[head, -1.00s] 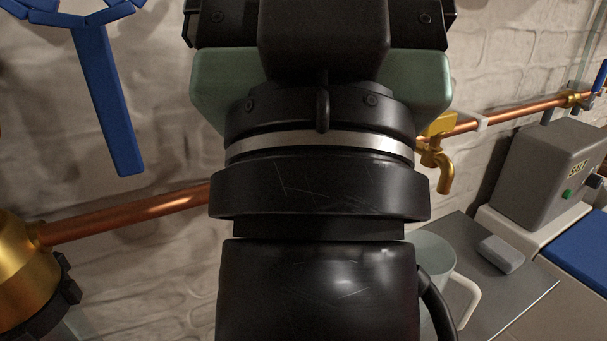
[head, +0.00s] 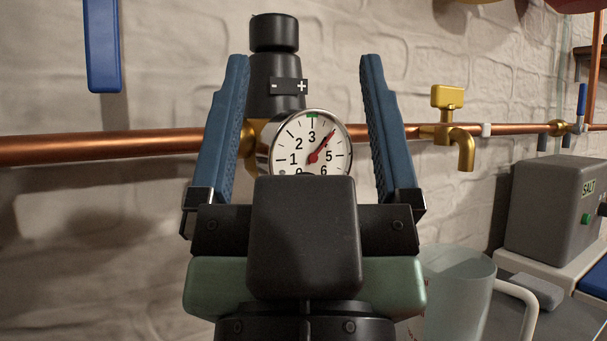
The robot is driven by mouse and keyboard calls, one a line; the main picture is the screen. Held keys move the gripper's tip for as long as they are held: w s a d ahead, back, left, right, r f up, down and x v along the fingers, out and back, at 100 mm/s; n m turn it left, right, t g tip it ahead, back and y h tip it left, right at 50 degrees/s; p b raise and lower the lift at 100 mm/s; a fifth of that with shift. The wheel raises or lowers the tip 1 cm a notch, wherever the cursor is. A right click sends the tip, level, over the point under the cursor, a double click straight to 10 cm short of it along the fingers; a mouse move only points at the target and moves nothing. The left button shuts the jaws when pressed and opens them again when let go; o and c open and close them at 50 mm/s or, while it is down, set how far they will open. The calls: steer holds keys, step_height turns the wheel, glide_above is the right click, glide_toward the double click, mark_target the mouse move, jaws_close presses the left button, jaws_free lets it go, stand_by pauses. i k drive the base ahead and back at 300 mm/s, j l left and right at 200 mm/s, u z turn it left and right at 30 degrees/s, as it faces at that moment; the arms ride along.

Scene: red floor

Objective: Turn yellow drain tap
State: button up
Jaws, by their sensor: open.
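The yellow drain tap (head: 462,148) sits on the copper pipe to the right of my gripper in the head view. Its flat yellow handle (head: 447,97) stands on top and its spout curves down. My gripper (head: 305,65) points up the picture with its two blue fingers wide apart and nothing held. The gauge shows between the fingers in the picture; I cannot tell how far behind them it lies. The tap is fully visible, apart from both fingers.
The copper pipe (head: 130,146) runs along the pale brick wall. A black regulator (head: 274,88) with a round gauge (head: 330,140) sits on it. A clear jug (head: 458,290) stands below the tap. A grey salt box (head: 545,208) and a blue-handled valve (head: 582,103) are farther right.

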mark_target(445, 97)
steer(key=i+l+z, duration=0.2)
steer(key=z, duration=0.15)
steer(key=i+l+z, duration=0.2)
steer(key=z, duration=0.2)
